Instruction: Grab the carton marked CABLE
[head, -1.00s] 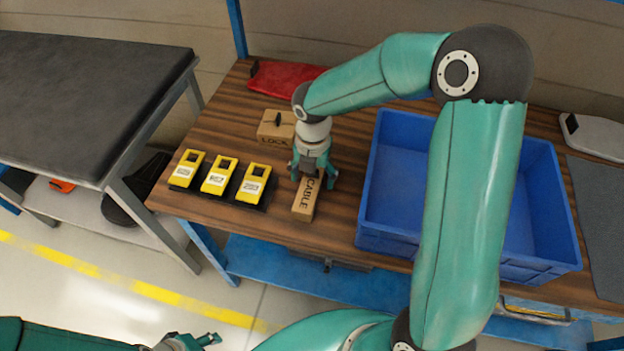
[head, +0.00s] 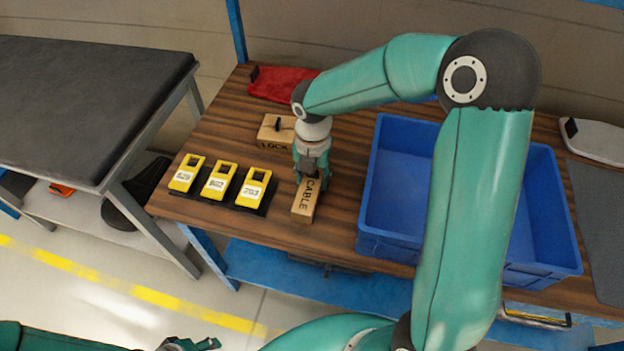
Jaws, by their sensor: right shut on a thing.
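The brown carton marked CABLE (head: 304,204) lies on the wooden workbench, its label facing up and its near end free. My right gripper (head: 311,185) points down over the carton's far end and is shut on it; that end is partly hidden by the fingers. The carton appears to rest on the bench top. My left gripper (head: 196,343) shows only in part at the bottom edge, low and away from the bench; I cannot tell its jaw opening.
A carton marked LOCK (head: 275,132) sits just behind. Several yellow numbered units (head: 218,181) stand in a dark holder to the left. A large blue bin (head: 393,240) is to the right. A red pouch (head: 280,83) lies at the back. My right arm crosses over the bin.

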